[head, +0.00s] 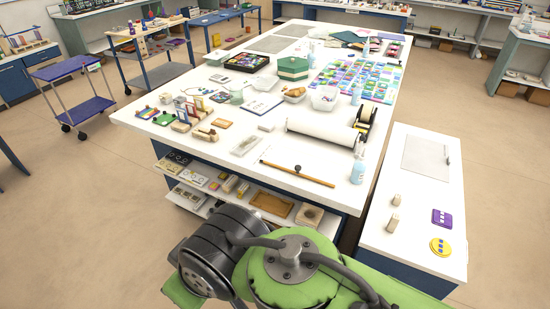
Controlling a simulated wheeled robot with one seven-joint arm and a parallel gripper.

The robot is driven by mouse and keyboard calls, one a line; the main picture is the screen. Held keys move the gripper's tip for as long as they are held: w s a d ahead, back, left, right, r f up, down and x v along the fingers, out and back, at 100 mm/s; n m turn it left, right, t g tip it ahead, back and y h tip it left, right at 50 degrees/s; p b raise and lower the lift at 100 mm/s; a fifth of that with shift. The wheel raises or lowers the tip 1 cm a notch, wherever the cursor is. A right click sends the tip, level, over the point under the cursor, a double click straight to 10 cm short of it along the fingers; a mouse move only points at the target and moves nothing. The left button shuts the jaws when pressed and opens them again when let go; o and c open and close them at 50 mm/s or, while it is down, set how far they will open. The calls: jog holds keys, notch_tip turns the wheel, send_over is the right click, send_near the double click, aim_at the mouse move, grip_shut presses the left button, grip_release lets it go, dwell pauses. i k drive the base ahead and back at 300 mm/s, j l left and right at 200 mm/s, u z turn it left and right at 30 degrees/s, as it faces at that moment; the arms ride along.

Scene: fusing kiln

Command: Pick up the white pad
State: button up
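A small white block (266,126), which may be the white pad, lies near the front of the big white table (230,160), left of a white roll (320,132). A flat white sheet or booklet (261,105) with marks on it lies behind it. A pale, greyish clear tray (246,145) lies in front of the block. I cannot tell for sure which of these is the pad. My green and dark arm shows at the bottom, in front of the table; my gripper is not in view.
A wooden stick (298,174) lies along the table's front edge. A spray bottle (358,163) stands at the right front corner. Wooden pieces crowd the left side. A lower white side bench (415,215) stands right. Open floor lies left.

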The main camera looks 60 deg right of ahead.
aim_at(267, 126)
jog(key=z, duration=2.15)
